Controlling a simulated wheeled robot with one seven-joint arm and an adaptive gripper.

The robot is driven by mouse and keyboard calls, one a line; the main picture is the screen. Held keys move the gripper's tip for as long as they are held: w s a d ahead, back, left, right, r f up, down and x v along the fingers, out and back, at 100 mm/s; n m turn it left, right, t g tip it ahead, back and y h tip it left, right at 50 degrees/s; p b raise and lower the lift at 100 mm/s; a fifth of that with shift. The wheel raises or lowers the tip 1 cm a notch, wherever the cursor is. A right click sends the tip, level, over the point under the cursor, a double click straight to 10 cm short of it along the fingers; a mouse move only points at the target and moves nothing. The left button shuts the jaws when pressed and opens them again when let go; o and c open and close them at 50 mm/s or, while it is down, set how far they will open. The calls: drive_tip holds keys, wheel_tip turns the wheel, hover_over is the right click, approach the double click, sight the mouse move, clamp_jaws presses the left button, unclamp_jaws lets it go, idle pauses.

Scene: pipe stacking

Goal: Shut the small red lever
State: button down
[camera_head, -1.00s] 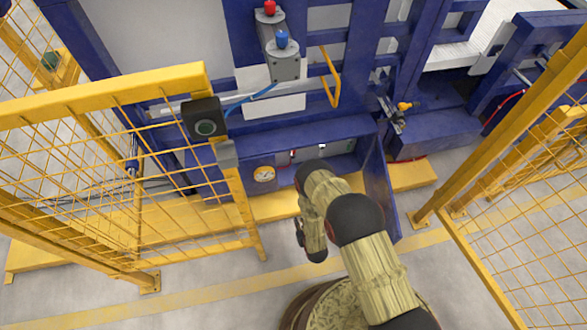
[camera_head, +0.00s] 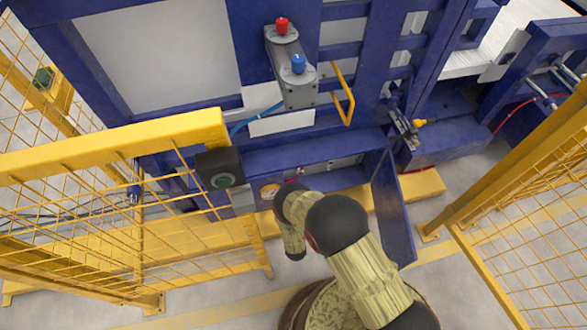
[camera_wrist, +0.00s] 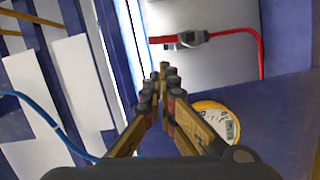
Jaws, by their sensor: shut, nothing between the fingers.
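The small red lever (camera_wrist: 162,40) shows at the top middle of the wrist view, at the left side of a grey valve body (camera_wrist: 190,38) on a pale panel. It lies roughly level in that picture. A red spot inside the low blue box (camera_head: 293,178) in the head view looks like the same part, partly close behind my arm. My gripper (camera_wrist: 163,76) is shut and empty, its fingertips just below the lever in the wrist view. I see no clear contact, and the depth gap cannot be told. In the head view my arm hides the fingertips.
A yellow-rimmed gauge (camera_wrist: 218,120) sits right of my fingers. A red line (camera_wrist: 260,52) runs from the valve. The blue box's open door (camera_head: 393,208) stands at my arm's right. Yellow mesh fences (camera_head: 120,220) flank both sides. A dark button box (camera_head: 221,180) is on the left fence.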

drive_tip(key=w+b, duration=0.3)
drive_tip(key=w, duration=0.7)
drive_tip(key=shift+a+f, duration=0.2)
